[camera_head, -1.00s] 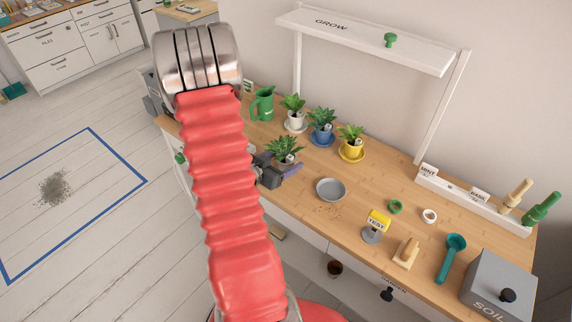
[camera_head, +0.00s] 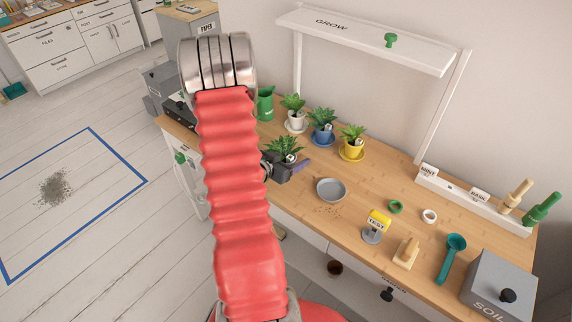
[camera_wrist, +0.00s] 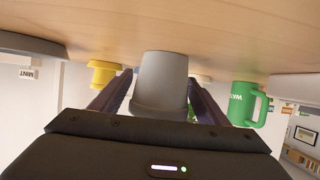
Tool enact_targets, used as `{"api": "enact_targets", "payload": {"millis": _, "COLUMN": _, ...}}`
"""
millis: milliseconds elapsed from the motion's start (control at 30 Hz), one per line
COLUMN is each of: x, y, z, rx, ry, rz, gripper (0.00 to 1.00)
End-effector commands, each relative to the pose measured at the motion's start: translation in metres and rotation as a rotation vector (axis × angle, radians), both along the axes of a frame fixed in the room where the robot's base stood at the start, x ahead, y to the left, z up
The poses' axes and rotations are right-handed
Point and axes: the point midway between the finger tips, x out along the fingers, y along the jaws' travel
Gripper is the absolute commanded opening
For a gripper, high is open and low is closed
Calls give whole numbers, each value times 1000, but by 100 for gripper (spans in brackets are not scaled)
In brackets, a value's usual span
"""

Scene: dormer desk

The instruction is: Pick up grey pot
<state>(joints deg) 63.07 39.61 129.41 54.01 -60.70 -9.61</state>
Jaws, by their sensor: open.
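The grey pot (camera_wrist: 160,80) stands between the two fingers of my gripper (camera_wrist: 160,92) in the wrist view, which shows the desk upside down. The fingers are open, one on each side of the pot; I cannot tell whether either touches it. In the head view, the pot's plant (camera_head: 286,146) shows green leaves behind my gripper (camera_head: 294,166), which hides most of the pot.
Plants in a white pot (camera_head: 296,119), a blue pot (camera_head: 321,132) and a yellow pot (camera_head: 351,149) stand close behind. A green watering can (camera_head: 265,103) is at the left. A grey dish (camera_head: 331,190) lies to the right of my gripper.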

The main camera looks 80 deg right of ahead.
Motion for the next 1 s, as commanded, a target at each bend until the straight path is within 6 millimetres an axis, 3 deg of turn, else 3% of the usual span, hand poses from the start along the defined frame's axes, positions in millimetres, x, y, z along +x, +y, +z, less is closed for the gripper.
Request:
{"api": "enact_targets", "payload": {"millis": 67, "x": 0, "y": 0, "z": 0, "rx": 0, "ry": 0, "rz": 0, "gripper": 68}}
{"api": "enact_targets", "payload": {"millis": 700, "x": 0, "y": 0, "z": 0, "rx": 0, "ry": 0, "rz": 0, "gripper": 23}}
{"api": "enact_targets", "payload": {"millis": 1000, "x": 0, "y": 0, "z": 2, "rx": -1, "ry": 0, "rz": 0, "gripper": 22}}
